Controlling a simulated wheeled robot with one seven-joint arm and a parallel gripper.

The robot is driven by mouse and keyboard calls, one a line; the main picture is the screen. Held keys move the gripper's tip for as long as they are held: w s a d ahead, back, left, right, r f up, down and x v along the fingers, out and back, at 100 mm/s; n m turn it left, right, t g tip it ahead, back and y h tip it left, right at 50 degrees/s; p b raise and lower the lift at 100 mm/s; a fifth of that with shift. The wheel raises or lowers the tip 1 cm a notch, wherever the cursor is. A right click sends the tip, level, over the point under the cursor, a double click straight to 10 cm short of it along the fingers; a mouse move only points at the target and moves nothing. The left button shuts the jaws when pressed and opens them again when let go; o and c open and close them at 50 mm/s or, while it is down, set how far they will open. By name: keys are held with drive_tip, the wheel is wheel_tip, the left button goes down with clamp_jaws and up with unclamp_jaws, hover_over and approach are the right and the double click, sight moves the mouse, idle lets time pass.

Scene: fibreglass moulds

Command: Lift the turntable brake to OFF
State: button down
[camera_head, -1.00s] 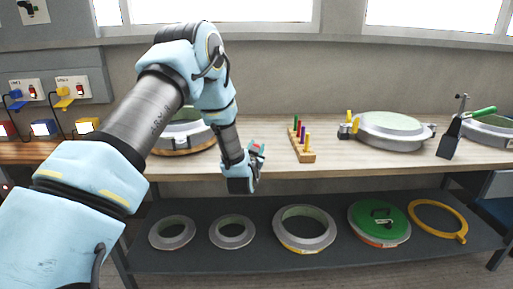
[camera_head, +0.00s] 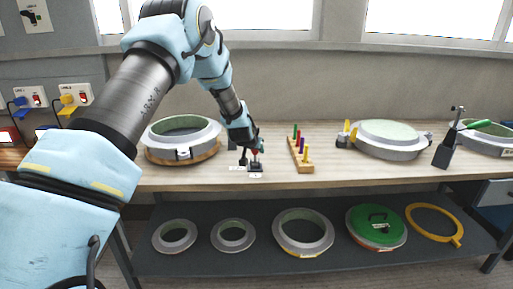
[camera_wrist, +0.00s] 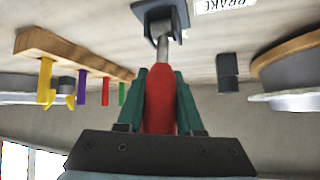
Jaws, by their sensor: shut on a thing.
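The brake lever has a red grip (camera_wrist: 160,100) on a metal shaft rising from a dark base (camera_wrist: 158,18). In the head view the brake base (camera_head: 255,168) sits near the bench's front edge. My gripper (camera_head: 251,152) is just above that base. In the wrist view my gripper (camera_wrist: 160,90) has its two green fingers closed on either side of the red grip. A white label reading BRAKE (camera_wrist: 222,4) lies beside the base. The wooden turntable (camera_head: 185,157) carries a round mould (camera_head: 160,138) to the left. The OFF mark cannot be made out.
A wooden rack (camera_head: 301,164) with coloured pegs stands right of the brake. A round mould (camera_head: 388,150) lies farther right. A small dark block (camera_wrist: 228,72) stands between brake and turntable. Rings and a green-lidded mould (camera_head: 376,238) lie on the lower shelf.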

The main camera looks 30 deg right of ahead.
drive_tip(key=shift+w+d+g+y+p, duration=0.35)
drive_tip(key=shift+w+g+y+p, duration=0.25)
drive_tip(key=shift+g, duration=0.5)
drive_tip(key=shift+w, duration=0.1)
drive_tip(key=c, duration=0.5)
unclamp_jaws()
drive_tip(key=shift+f, duration=0.1)
drive_tip(key=shift+c, duration=0.2)
drive_tip(key=b+v, duration=0.3)
drive_tip(key=v, duration=0.7)
drive_tip(key=shift+a+r, duration=0.2)
drive_tip(key=shift+r, duration=0.15)
